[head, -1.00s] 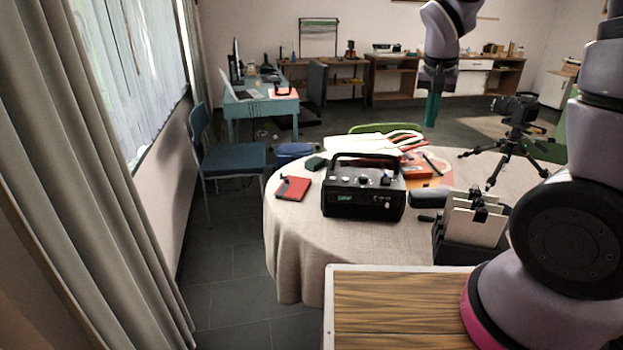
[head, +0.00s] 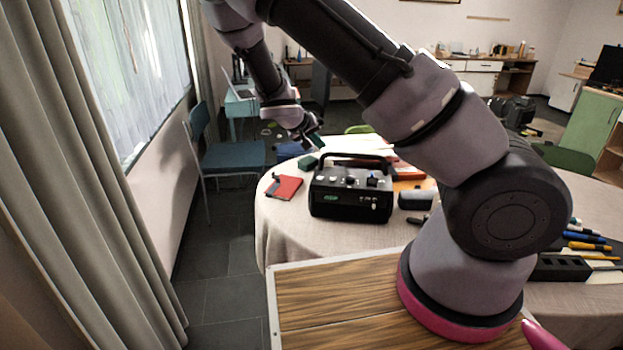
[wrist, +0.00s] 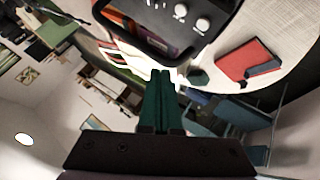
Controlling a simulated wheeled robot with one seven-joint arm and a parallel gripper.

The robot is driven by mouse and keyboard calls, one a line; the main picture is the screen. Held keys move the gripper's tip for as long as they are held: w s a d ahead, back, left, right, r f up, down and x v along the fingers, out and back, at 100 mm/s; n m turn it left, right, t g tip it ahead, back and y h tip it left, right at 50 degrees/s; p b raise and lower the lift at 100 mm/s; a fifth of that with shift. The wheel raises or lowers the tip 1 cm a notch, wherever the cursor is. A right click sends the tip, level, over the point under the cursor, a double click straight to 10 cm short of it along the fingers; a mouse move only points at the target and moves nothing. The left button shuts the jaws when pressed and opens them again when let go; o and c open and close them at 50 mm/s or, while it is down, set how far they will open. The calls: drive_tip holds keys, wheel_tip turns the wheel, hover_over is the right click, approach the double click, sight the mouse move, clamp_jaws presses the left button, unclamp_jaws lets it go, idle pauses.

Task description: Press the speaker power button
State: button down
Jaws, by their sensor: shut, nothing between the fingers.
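The speaker (head: 350,198) is a black box with a carry handle, knobs on top and a lit green display on its front. It stands upright on the round cloth-covered table. In the wrist view, its top with pale knobs (wrist: 202,24) shows at the upper edge, partly cut off. I cannot tell which control is the power button. My gripper (head: 315,142) has green fingers and is up behind and left of the speaker, apart from it. In the wrist view, the fingers (wrist: 161,75) are together and empty, pointing toward the handle side.
A red notebook (head: 285,187) lies left of the speaker, and a dark green item (head: 308,163) lies behind it. A dark case (head: 415,200) sits close on the right. A blue chair (head: 232,156) stands beyond the table's left edge. My arm hides much of the table's right side.

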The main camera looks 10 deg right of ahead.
idle(0.3)
drive_tip(key=shift+f, duration=4.4)
drive_tip(key=shift+f, duration=0.1)
drive_tip(key=shift+f, duration=0.3)
drive_tip(key=shift+f, duration=0.4)
drive_tip(key=shift+r, duration=0.85)
drive_tip(key=shift+r, duration=2.5)
